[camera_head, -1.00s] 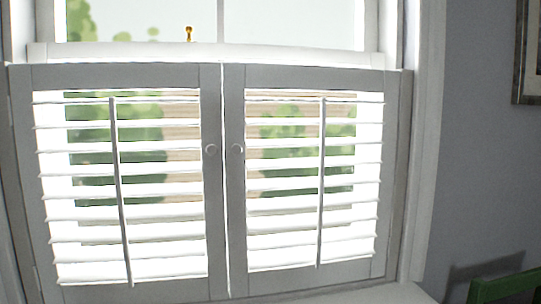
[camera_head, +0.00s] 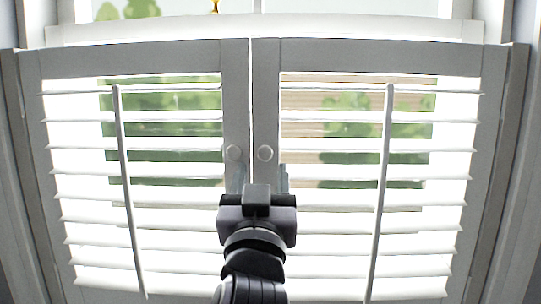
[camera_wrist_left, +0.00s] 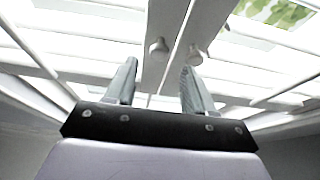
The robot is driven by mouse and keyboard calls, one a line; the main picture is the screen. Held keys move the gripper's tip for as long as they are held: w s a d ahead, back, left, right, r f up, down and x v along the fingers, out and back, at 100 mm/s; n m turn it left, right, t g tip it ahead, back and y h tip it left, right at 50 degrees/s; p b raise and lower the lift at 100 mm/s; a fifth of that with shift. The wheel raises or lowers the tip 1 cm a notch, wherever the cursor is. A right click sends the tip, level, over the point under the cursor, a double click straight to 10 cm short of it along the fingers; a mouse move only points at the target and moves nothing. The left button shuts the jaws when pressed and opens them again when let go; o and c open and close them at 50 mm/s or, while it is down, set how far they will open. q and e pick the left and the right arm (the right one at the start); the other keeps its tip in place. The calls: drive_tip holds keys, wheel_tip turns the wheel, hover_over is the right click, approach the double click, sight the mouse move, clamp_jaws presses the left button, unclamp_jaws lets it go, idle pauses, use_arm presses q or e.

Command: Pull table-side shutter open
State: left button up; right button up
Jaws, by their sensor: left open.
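Two white louvred shutters, left (camera_head: 235,95) and right (camera_head: 265,95), hang side by side in the head view. Both look shut, with a narrow gap between them. A round knob sits on each inner stile: left knob (camera_head: 233,153) and right knob (camera_head: 265,153). I cannot tell from the current frames which shutter is table-side. My left gripper (camera_head: 258,178) is open, just below the knobs. In the left wrist view its fingers (camera_wrist_left: 158,75) point toward the shutters; the left knob (camera_wrist_left: 159,48) shows between the tips and the right knob (camera_wrist_left: 194,54) beside the right tip. My right gripper is out of view.
A white window rail (camera_head: 350,27) runs above the shutters. Each shutter has a vertical tilt rod, left (camera_head: 122,170) and right (camera_head: 384,170), standing in front of its slats. The frame posts close in at both sides.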

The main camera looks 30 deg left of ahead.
sight(265, 156)
use_arm(q)
drive_tip(key=shift+p+x, duration=0.65)
drive_tip(key=shift+x, duration=1.65)
clamp_jaws()
drive_tip(key=shift+f, duration=0.1)
drive_tip(key=shift+d, duration=0.1)
